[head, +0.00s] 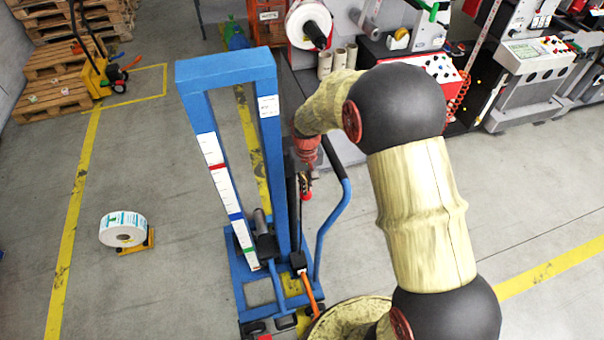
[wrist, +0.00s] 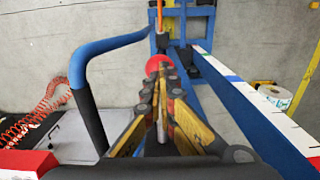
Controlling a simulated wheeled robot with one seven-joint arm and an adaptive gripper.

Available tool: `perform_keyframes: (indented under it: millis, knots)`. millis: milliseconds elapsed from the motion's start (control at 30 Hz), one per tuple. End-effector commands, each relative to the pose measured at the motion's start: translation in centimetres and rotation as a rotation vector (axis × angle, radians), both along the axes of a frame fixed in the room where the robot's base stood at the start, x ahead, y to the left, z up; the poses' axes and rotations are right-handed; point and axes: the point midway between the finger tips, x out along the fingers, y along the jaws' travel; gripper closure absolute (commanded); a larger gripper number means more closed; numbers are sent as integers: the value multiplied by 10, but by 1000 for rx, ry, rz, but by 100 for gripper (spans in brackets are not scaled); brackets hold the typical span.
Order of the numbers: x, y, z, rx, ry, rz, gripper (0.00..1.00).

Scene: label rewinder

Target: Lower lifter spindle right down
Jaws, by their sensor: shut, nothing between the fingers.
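The blue lifter (head: 230,75) stands upright in the middle of the head view, with a white scale strip (head: 218,175) marked red and blue on one post. Its dark spindle (head: 262,222) sits low on the frame, near the bottom of the scale. A red ball knob (wrist: 155,64) shows just beyond my fingertips in the wrist view. My gripper (head: 305,183) is beside the lifter's right post, between it and the curved blue handle (head: 336,205). In the wrist view my gripper (wrist: 162,80) is shut and empty. Whether its fingertips touch the knob, I cannot tell.
The curved handle (wrist: 110,48) is close on the left in the wrist view. A label roll (head: 123,229) rests on a small yellow stand on the floor at left. Rewinding machines (head: 535,65) line the back right; pallets (head: 55,80) are at back left. Floor at left is mostly free.

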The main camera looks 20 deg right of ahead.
Motion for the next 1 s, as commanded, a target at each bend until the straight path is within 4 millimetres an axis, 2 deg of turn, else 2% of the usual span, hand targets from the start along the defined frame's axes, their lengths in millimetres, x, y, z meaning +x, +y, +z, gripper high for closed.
perform_keyframes:
  millis: [667,1000]
  knots:
    - [0,0,86,0,-1,0,100]
    - [0,0,89,0,0,0,100]
